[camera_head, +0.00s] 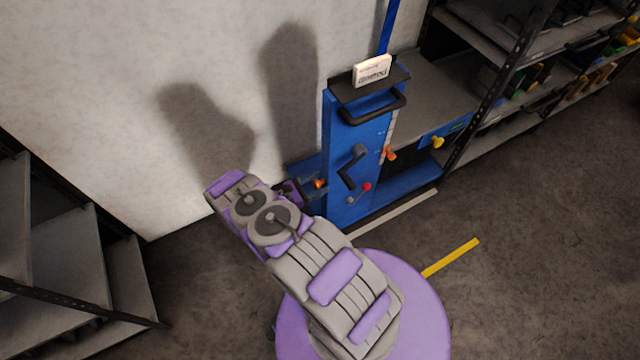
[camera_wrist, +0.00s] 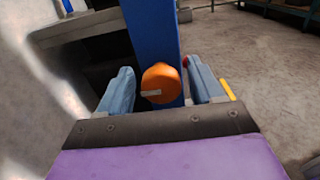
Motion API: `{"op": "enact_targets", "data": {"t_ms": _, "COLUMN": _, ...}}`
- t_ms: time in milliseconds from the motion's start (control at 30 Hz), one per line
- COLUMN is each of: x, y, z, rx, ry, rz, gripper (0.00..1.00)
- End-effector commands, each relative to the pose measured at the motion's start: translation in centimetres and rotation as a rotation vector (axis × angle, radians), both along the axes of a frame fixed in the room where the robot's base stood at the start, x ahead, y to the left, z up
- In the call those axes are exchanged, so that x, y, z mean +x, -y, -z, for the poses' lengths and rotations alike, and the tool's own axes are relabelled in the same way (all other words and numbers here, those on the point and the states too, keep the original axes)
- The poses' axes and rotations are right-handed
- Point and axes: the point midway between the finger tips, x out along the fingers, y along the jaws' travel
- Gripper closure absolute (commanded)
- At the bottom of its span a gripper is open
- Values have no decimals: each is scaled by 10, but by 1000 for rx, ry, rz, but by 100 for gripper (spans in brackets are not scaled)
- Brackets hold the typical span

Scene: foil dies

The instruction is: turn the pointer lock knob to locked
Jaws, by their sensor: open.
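An orange round knob (camera_wrist: 160,83) shows in the wrist view, with a pale pointer mark toward its left side. It stands in front of a blue post (camera_wrist: 154,32). My gripper (camera_wrist: 158,67) is open, with one blue-grey finger on each side of the knob. Gaps show between the knob and both fingers, and it does not look gripped. In the head view, an orange knob (camera_head: 318,184) shows on the left side of the blue machine (camera_head: 350,150), just beyond my gripper (camera_head: 297,190). My fingers are mostly hidden there, and any lock markings are unreadable.
The machine's front has a red-ended lever (camera_head: 367,187), a dark crank (camera_head: 348,170), another orange knob (camera_head: 390,153) and a black handle (camera_head: 372,108). A yellow knob (camera_head: 437,142) is farther right. Shelves stand right and left; a pale wall (camera_head: 110,90) is behind.

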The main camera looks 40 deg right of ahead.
Motion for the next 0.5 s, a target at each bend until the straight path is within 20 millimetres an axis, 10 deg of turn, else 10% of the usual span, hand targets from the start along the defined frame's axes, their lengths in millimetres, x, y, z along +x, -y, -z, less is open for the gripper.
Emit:
{"op": "enact_targets", "data": {"t_ms": 267, "x": 0, "y": 0, "z": 0, "rx": -1, "ry": 1, "rz": -1, "gripper": 34}}
{"op": "enact_targets", "data": {"t_ms": 500, "x": 0, "y": 1, "z": 0, "rx": 0, "ry": 0, "rz": -1, "gripper": 57}}
